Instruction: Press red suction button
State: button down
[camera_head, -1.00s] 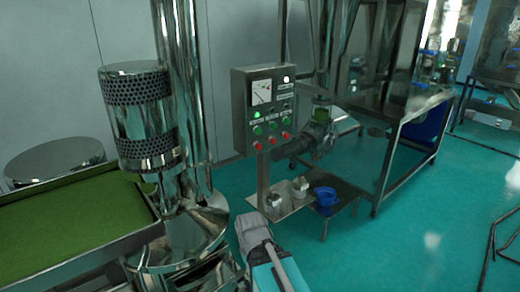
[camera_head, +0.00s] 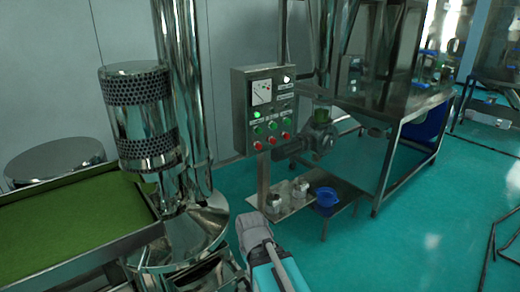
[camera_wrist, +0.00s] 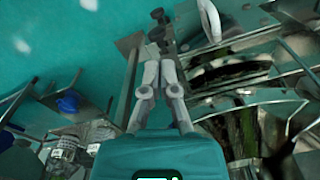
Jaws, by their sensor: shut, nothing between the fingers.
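A grey control box (camera_head: 264,105) stands on a post in the middle of the head view. Its face has a dial, a white lamp and a lit green lamp. Below these is a row of green buttons (camera_head: 272,125) and a row of red buttons (camera_head: 272,140). The labels are too small to read, so I cannot tell which red button is for suction. My arm shows at the bottom of the head view, below the box and apart from it. In the wrist view my gripper (camera_wrist: 159,52) has its grey fingers closed together, with nothing held.
A tray with a green surface (camera_head: 70,220) and a perforated metal cylinder (camera_head: 138,118) stand left of the box. A low metal shelf (camera_head: 345,193) with a blue bowl (camera_head: 326,197) is below right. A metal table (camera_head: 395,112) stands behind it.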

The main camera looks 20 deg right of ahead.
jog(key=w+d+m+t+b, duration=0.1)
jog(key=w+d+t, duration=0.15)
jog(key=w, duration=0.45)
jog(key=w+d+t+b, duration=0.1)
jog(key=w+t+b, duration=0.15)
jog(key=w, duration=0.45)
jog(key=m+t+h+b, duration=0.5)
jog(key=t+h+b, duration=0.15)
jog(key=t, duration=1.05)
send_near(259, 147)
jog(key=s+d+r, duration=0.2)
jog(key=s+d, duration=0.1)
jog(key=d, duration=0.3)
jog(key=shift+w+d+r+h, duration=0.1)
jog(key=shift+d+r+h, duration=0.35)
jog(key=shift+r, duration=0.25)
jog(key=shift+w, duration=0.1)
jog(key=w+a, duration=0.3)
jog(key=w, duration=0.5)
